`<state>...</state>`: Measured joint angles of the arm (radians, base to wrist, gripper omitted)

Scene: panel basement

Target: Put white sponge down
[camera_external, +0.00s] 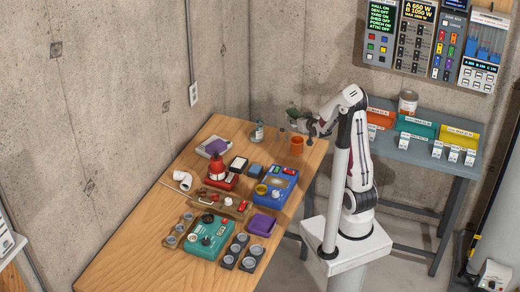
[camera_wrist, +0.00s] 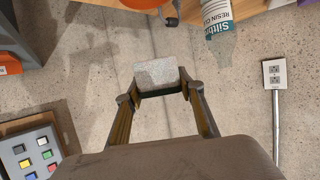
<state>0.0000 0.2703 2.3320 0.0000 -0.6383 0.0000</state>
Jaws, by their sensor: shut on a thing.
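The white sponge (camera_wrist: 157,73) is pale grey-white with a dark green layer along its near edge. My gripper (camera_wrist: 160,96) is shut on it, with one finger on each side. In the external view, my gripper (camera_external: 302,121) is raised above the far right end of the wooden table, and the sponge's dark green side (camera_external: 292,113) shows at its tip. The sponge is held in the air, clear of the tabletop.
An orange cup (camera_external: 297,146) and a labelled bottle (camera_external: 258,131) stand at the table's far end. The wooden table (camera_external: 140,213) carries several devices, trays and a purple box (camera_external: 262,225). Its near left part is bare. A wall outlet (camera_external: 194,94) is on the concrete wall.

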